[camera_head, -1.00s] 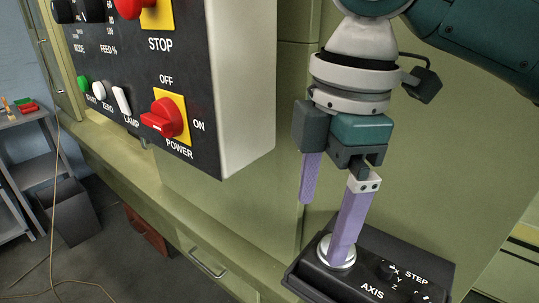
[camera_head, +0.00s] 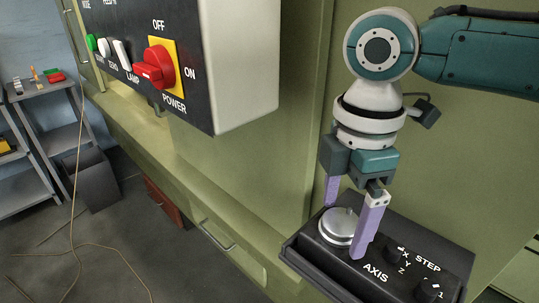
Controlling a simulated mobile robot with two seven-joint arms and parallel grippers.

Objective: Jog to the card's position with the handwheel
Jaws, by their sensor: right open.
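The silver handwheel (camera_head: 339,222) sits on the black jog box (camera_head: 318,262) at the lower right, which bears AXIS and STEP labels. My right gripper (camera_head: 345,231) points down at the handwheel with its purple fingers apart. One finger is behind the wheel's left side, and the other is in front of its right side. I cannot tell whether either finger touches the wheel. The axis knob (camera_head: 393,251) and step knob (camera_head: 430,288) are to the right of the wheel. No card is visible. My left gripper is not in view.
A control panel (camera_head: 125,80) with a red power switch (camera_head: 158,65) juts out at upper left. Below it is a green ledge with a drawer handle (camera_head: 218,236). A grey shelf (camera_head: 48,120), a dark bin (camera_head: 88,180) and a cable are farther left.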

